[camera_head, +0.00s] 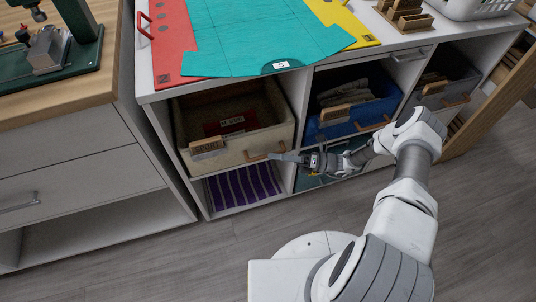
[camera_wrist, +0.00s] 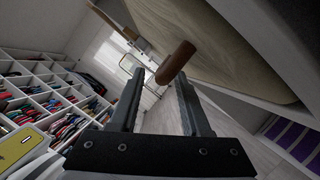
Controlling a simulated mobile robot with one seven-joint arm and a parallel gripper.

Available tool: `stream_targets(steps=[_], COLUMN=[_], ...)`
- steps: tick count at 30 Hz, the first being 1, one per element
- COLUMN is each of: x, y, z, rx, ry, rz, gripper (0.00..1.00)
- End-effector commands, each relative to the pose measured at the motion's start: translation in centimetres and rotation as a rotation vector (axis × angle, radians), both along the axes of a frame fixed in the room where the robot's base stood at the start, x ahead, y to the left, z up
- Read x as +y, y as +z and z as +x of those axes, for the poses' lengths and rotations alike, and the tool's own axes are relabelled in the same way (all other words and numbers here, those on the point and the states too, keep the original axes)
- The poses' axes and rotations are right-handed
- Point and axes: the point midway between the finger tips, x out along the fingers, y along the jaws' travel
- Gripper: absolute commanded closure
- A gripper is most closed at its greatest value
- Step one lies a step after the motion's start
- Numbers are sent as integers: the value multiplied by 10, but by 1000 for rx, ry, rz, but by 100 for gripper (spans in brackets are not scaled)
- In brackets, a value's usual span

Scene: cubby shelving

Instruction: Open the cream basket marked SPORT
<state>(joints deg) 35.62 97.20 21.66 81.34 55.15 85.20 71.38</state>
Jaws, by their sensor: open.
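The cream basket (camera_head: 235,148) sits in the left upper cubby of the shelving, with a wooden tag (camera_head: 207,147) at its front left whose lettering looks like SPORT. Its wooden handle (camera_head: 262,156) is on the right part of its front. My gripper (camera_head: 283,158) is at the right end of this handle. In the wrist view, my gripper (camera_wrist: 158,85) is open, and the brown handle (camera_wrist: 176,62) shows at the fingertips, toward the right finger. The basket's front (camera_wrist: 225,50) fills the upper right there. I cannot tell whether a finger touches the handle.
A blue basket (camera_head: 355,121) and a grey basket (camera_head: 449,92) stand in cubbies to the right. A purple striped item (camera_head: 242,187) lies in the cubby below. A drawer cabinet (camera_head: 70,165) stands at left. Bare floor (camera_head: 130,262) lies in front.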

Motion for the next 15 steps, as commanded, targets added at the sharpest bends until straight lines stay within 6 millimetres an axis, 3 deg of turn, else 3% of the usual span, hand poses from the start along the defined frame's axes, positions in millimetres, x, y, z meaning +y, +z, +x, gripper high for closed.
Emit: stream_targets(steps=[6, 15], x=[22, 26], y=[5, 6], z=[1, 2], rx=[0, 0], ry=[1, 0], rz=[-1, -1], gripper=[53, 53])
